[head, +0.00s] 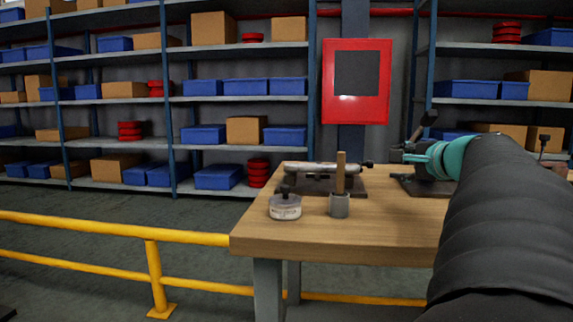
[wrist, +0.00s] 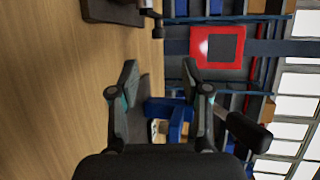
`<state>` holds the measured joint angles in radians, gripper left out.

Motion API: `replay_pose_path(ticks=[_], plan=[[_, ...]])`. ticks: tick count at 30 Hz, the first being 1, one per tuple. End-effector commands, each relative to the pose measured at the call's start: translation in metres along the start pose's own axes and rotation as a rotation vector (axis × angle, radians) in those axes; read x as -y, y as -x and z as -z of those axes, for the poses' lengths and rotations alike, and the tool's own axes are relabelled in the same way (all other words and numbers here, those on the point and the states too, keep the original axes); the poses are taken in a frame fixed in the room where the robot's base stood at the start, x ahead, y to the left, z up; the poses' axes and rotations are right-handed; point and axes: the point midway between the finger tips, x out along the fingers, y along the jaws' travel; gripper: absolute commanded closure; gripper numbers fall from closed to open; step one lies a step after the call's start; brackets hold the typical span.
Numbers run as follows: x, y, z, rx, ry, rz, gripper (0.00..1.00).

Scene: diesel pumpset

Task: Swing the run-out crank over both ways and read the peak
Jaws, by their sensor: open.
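A dark, angled handle, which looks like the crank (head: 428,120), rises above the bench, close to the end of my arm in the head view. In the wrist view the dark handle (wrist: 250,133) lies just right of the right-hand finger, outside the jaws. My gripper (wrist: 160,68) is open, its fingers apart with nothing gripped between them. In the head view, my own arm hides most of the fixture around the crank, with only a dark base plate (head: 412,187) showing. I cannot make out a dial or a reading.
On the wooden bench (head: 330,240), a silver shaft (head: 318,168) lies on a dark stand. A labelled round tin (head: 285,206) and a grey cup with a wooden stick (head: 340,205) stand in front. A yellow rail (head: 110,230) runs left; shelves and a red cabinet (head: 383,105) stand behind.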

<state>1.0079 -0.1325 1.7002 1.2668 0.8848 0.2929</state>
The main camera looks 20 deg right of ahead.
Motion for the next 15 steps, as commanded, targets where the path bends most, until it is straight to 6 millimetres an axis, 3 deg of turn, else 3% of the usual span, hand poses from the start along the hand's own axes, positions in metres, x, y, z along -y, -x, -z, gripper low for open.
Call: replay_pose_path(ticks=[5,15], plan=[[0.000,-0.015,0.001,0.006,-0.004,0.003,0.53],[0.000,-0.077,0.001,0.004,-0.002,0.001,0.53]])
